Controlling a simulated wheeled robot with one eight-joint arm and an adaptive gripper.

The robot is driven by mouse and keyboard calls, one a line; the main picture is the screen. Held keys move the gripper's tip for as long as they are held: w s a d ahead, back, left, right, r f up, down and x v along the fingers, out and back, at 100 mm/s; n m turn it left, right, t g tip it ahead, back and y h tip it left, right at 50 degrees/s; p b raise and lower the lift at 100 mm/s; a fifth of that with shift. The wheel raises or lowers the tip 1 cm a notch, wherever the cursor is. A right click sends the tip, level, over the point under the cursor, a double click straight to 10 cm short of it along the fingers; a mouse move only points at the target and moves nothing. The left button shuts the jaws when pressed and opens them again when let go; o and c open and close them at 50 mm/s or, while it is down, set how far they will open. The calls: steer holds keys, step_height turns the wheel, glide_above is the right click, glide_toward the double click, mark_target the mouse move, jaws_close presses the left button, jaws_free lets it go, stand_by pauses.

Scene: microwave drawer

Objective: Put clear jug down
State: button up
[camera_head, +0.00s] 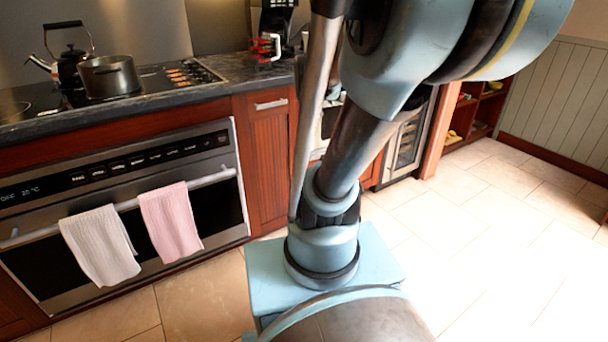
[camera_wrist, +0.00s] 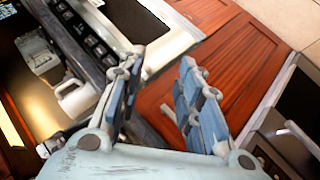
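My gripper (camera_wrist: 162,60) shows in the wrist view with its two blue-padded fingers apart. I see nothing between the fingertips; the red-brown cabinet front shows through the gap. I cannot make out a clear jug in either view. In the head view my arm hides the middle of the scene, and my gripper does not show there.
A dark counter (camera_head: 239,73) holds a kettle (camera_head: 70,68), a pot (camera_head: 110,77) and a hob. Below is an oven (camera_head: 130,190) with white (camera_head: 100,245) and pink (camera_head: 170,220) towels. A white mug (camera_wrist: 76,99) shows left of my fingers. Right floor (camera_head: 480,230) is clear.

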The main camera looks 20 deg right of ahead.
steer(key=s+a+f+m+g+y, duration=0.2)
steer(key=s+a+f, duration=0.3)
steer(key=s, duration=0.5)
steer(key=s+a+f+m+g+y, duration=0.2)
steer(key=s+a+f+m+g, duration=0.1)
steer(key=s+a+f, duration=0.3)
steer(key=s+f+g, duration=0.1)
steer(key=s+f, duration=0.1)
steer(key=s, duration=0.2)
steer(key=shift+s+f+g+y, duration=0.15)
steer(key=shift+s+g+y, duration=0.15)
steer(key=shift+g, duration=0.1)
steer(key=shift+w, duration=0.1)
steer(key=shift+w+a+f, duration=0.1)
steer(key=shift+w+f, duration=0.1)
steer(key=shift+w, duration=0.25)
